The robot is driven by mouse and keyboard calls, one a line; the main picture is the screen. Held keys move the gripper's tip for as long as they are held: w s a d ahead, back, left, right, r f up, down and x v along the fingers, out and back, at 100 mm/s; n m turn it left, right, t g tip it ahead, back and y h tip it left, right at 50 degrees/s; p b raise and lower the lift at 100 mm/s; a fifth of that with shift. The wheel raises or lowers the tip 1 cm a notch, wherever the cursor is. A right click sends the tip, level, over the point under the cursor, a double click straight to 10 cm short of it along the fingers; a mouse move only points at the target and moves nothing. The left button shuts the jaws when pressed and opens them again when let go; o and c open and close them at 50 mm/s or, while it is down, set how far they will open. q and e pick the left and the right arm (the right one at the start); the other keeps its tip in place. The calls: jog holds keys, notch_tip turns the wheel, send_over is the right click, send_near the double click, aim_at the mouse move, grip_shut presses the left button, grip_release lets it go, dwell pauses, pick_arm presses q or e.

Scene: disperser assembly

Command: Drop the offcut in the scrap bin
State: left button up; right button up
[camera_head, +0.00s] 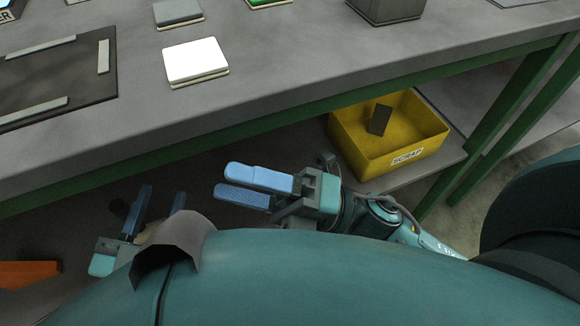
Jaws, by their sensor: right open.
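The yellow scrap bin (372,158), labelled SCRAP, stands on the lower shelf under the bench. A dark grey block (380,119), which looks like the offcut, is inside the bin, tilted against its far wall. My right gripper (224,181) is to the left of the bin, in front of the bench. Its blue fingers point left and are open with nothing between them. My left gripper (162,198) is low at the left, its fingers apart with a gap between them. My body partly hides it.
The grey bench top (270,105) with green frame runs above the bin. On it are a white block (195,60), a smaller grey block (178,13), a dark mat (60,78) with grey strips and a grey box (387,8). An orange object (28,274) lies low at the left.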

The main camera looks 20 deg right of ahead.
jog(key=w+d+f+m+t+h, duration=0.2)
jog(key=m+h, duration=0.4)
jog(key=m, duration=0.7)
jog(key=w+d+f+m+t+h, duration=0.2)
jog(key=d+m+t+h, duration=0.3)
jog(key=m, duration=0.8)
jog(key=f+t+h, duration=0.1)
jog(key=t, duration=0.1)
jog(key=shift+f+m+t+h, duration=0.3)
jog(key=shift+f+m, duration=0.1)
jog(key=shift+d, duration=0.1)
